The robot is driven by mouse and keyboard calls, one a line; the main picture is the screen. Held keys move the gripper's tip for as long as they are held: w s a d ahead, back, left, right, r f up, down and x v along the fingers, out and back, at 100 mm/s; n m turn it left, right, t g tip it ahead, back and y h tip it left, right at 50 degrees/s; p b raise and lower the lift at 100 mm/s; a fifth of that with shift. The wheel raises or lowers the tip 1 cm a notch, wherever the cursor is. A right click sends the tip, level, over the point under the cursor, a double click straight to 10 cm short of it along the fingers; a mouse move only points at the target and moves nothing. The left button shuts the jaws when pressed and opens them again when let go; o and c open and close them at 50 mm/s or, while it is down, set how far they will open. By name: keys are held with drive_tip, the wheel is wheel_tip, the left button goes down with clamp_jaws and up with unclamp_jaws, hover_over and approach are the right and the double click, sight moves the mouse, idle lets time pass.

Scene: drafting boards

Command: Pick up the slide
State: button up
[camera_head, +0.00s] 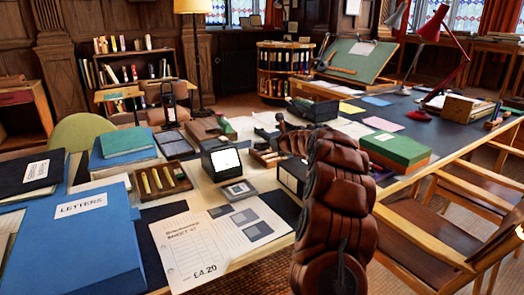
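A small square with a grey frame and a pale centre, which looks like the slide (239,191), lies flat on the table in front of a small black box with a lit white screen (226,160). A brown segmented shape, which looks like my arm, rises from the bottom edge to the right of the slide, apart from it in the picture. A narrow dark tip at the upper left of this shape may be part of my gripper (284,122). I cannot make out its fingers, or whether it is open, shut or holding anything.
A price sheet (195,245) with grey squares lies in front of the slide. A tray of yellow sticks (160,181) and a blue LETTERS box (75,245) are to the left. A green-topped box (396,150) is to the right. Wooden chairs (415,240) stand along the right edge.

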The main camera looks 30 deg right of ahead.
sight(263, 151)
drive_tip(key=shift+x, duration=1.9)
drive_tip(key=shift+r, duration=0.1)
drive_tip(key=c, duration=0.9)
